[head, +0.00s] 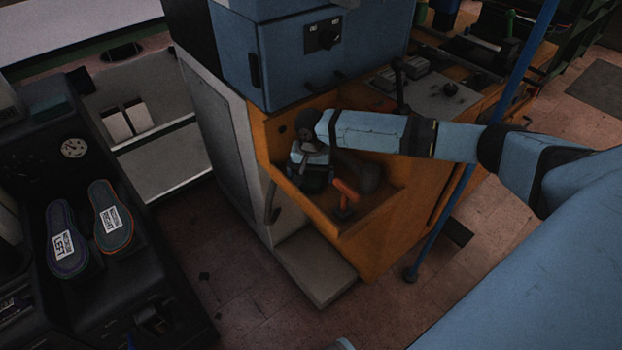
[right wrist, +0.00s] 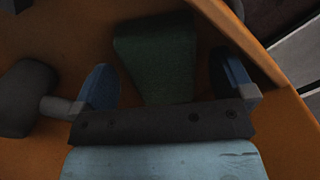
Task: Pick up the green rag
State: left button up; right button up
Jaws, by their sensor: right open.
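The green rag (right wrist: 155,62) lies on the orange shelf, dark green in the right wrist view. It shows between and beyond the two blue fingers of my right gripper (right wrist: 170,88). The fingers are apart, and I cannot tell whether they touch the rag. In the head view my right gripper (head: 313,170) reaches into the orange shelf recess, and a dark patch of the rag (head: 313,184) shows just below it. My left gripper is not in view.
An orange-red handled tool (head: 345,198) and a dark rounded object (head: 369,176) sit beside the gripper in the orange recess (head: 387,205). A blue cabinet (head: 305,60) stands above. Two insoles (head: 112,216) lie on the black machine at left.

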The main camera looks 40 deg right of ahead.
aim_at(311, 175)
jog(key=shift+f, duration=0.45)
jog(key=c, duration=1)
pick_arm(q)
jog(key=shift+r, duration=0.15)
pick_arm(e)
jog(key=shift+c, duration=0.4)
pick_arm(q)
jog(key=p, duration=0.4)
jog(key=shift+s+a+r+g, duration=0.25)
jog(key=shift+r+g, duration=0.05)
pick_arm(e)
notch_tip(311, 175, up, 20)
